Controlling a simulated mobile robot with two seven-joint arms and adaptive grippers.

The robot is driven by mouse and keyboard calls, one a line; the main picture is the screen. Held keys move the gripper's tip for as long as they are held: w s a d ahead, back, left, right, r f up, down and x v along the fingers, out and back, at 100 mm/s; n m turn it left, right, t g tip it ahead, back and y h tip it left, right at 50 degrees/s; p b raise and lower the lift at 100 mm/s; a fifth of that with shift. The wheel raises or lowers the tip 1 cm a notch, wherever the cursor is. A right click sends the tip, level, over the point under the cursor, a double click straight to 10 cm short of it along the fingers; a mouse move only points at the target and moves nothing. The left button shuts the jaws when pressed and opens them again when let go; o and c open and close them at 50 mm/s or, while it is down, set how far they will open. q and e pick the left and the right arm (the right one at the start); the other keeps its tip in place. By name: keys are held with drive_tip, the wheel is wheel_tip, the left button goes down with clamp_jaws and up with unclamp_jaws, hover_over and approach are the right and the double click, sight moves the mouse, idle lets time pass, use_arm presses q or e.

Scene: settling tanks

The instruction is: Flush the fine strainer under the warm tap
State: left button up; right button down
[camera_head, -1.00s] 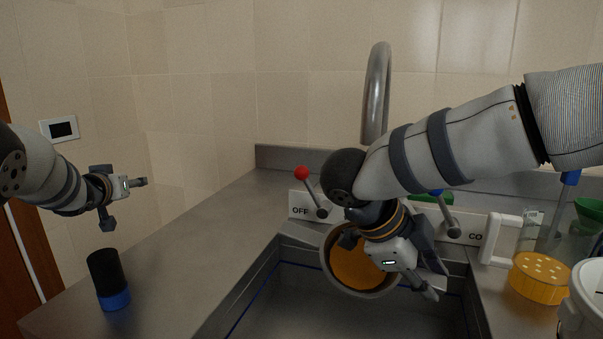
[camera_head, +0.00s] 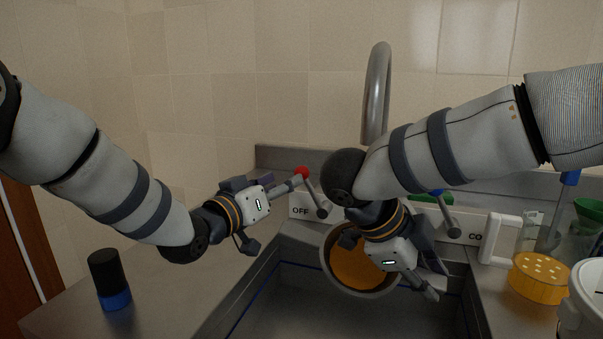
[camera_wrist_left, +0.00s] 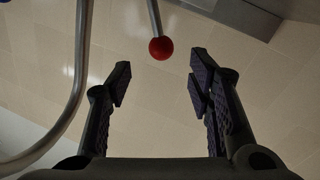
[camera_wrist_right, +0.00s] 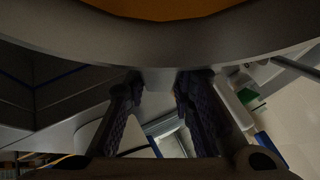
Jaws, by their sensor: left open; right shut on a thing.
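The strainer (camera_head: 352,268), a round grey rim around an orange mesh, is over the sink below the tap spout (camera_head: 376,95). My right gripper (camera_head: 432,282) is shut on it; the right wrist view shows the fingers (camera_wrist_right: 160,95) at its grey rim (camera_wrist_right: 60,35). The red-knobbed lever (camera_head: 302,172) stands by the OFF label. My left gripper (camera_head: 290,184) is open close to that knob. In the left wrist view the red knob (camera_wrist_left: 161,48) lies between and just beyond the open fingers (camera_wrist_left: 158,80). No water shows at the spout.
A blue-knobbed lever (camera_head: 447,212) stands right of the right wrist. A black and blue cylinder (camera_head: 108,280) stands on the left counter. An orange perforated piece (camera_head: 540,278), a white handle (camera_head: 500,240) and a white container (camera_head: 588,300) crowd the right counter. My right arm crosses before the tap.

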sight(302, 172)
use_arm(q)
drive_tip(key=x, duration=0.8)
drive_tip(key=shift+w+d, duration=0.1)
drive_tip(key=shift+w, duration=0.25)
